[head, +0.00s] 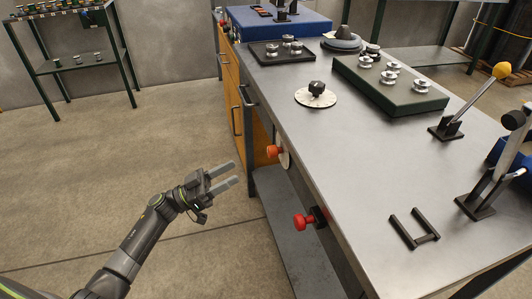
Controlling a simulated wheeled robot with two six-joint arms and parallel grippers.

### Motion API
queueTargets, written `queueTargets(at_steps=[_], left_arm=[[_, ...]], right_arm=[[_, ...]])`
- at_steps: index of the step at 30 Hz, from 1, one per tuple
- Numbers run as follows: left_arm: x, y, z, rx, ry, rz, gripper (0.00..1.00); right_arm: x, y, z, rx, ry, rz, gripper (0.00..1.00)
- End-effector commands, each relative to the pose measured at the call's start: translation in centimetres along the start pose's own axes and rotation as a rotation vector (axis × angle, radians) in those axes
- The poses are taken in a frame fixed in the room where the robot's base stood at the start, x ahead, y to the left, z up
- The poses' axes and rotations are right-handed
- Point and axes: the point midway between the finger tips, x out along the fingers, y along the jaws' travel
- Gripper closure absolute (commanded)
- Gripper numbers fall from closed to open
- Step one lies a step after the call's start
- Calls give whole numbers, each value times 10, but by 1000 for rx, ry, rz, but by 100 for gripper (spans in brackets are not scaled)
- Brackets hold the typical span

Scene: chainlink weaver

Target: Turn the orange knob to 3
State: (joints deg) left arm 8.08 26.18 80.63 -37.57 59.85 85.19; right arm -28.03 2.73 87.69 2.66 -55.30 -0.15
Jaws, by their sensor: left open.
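The orange knob (272,151) sticks out from the front side of the workbench, below the tabletop edge. A pale dial plate (284,158) shows partly behind it; its markings are too small and too edge-on to read. My left gripper (235,173) is open and empty, to the left of the knob and slightly lower in the head view. Its two grey fingers point right toward the bench, apart from the knob. My right gripper is not in view.
A red knob (304,221) projects from the same bench side, nearer. On the grey tabletop (345,150) are a black knob on a white dial (316,95), a dark green tray (390,88), a yellow-tipped lever (480,97) and a black handle (414,228). Open floor lies left.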

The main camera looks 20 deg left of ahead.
Motion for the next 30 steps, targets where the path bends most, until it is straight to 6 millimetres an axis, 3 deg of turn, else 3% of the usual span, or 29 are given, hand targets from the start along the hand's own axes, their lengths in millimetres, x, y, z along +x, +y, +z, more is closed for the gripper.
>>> queueTargets(at_steps=[9, 15, 21, 29, 30], left_arm=[[71, 0, -1, 1, 4, 0, 50], [100, 0, 0, 0, 2, -2, 50], [111, -1, 1, -1, 0, -3, 50], [112, -1, 1, 0, -1, -3, 50], [112, -1, 1, 0, -1, -3, 55]], right_arm=[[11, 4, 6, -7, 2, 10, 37], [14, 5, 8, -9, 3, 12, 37], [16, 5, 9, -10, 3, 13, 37], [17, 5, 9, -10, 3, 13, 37], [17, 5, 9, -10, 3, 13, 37]])
